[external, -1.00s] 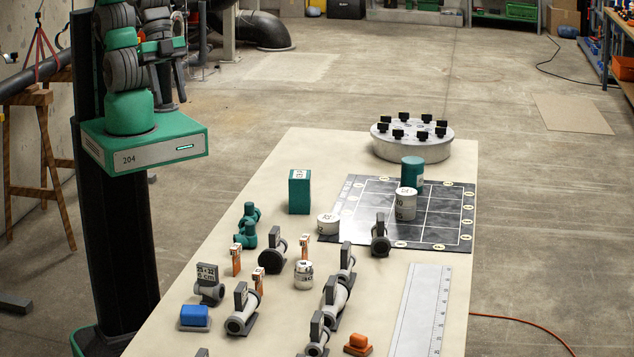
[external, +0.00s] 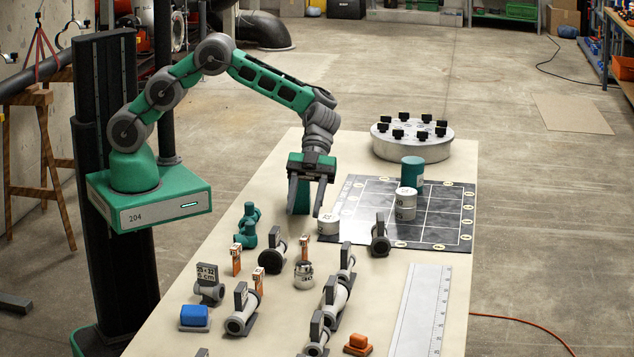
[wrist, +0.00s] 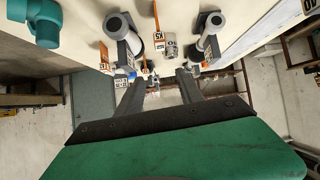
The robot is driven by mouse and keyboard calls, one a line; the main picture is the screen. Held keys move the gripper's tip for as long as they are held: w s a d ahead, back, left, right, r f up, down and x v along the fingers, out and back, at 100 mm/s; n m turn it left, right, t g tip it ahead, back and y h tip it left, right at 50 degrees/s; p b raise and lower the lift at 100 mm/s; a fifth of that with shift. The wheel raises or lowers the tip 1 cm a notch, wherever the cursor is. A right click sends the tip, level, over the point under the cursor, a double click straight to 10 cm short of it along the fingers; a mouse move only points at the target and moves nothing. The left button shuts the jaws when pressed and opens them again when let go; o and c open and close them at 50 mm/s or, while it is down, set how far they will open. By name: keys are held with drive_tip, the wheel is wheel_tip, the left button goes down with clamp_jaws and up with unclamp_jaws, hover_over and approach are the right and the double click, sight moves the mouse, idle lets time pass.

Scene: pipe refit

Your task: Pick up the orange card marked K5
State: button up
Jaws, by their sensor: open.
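The orange card marked K5 (wrist: 158,20) stands upright between two grey pipe pieces in the wrist view, with its white label facing the camera. My gripper (external: 305,213) is open and empty, fingers pointing down above the table, a little beyond the card. Its two fingers also show in the wrist view (wrist: 160,78), apart with nothing between them. Two other orange cards (external: 236,262) (external: 258,281) stand nearer the left edge.
A teal fitting (external: 247,226) is to the left.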

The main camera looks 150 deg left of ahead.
sight(305, 237)
drive_tip(key=shift+m+t+h, duration=0.4)
drive_tip(key=shift+t+h, duration=0.1)
drive_tip(key=a+f, duration=0.1)
drive_tip(key=s+a+f, duration=0.1)
drive_tip(key=f, duration=0.1)
drive_tip(key=s+a+f+b, duration=0.1)
drive_tip(key=a, duration=0.1)
drive_tip(key=shift+f, duration=0.2)
drive_tip(key=p+x, duration=0.1)
drive_tip(key=x, duration=0.3)
drive_tip(key=p+x, duration=0.1)
drive_tip(key=x, duration=0.3)
drive_tip(key=shift+s+d+r, duration=0.15)
drive_tip(key=shift+s+d, duration=0.05)
drive_tip(key=shift+s, duration=0.05)
drive_tip(key=shift+c, duration=0.4)
clamp_jaws()
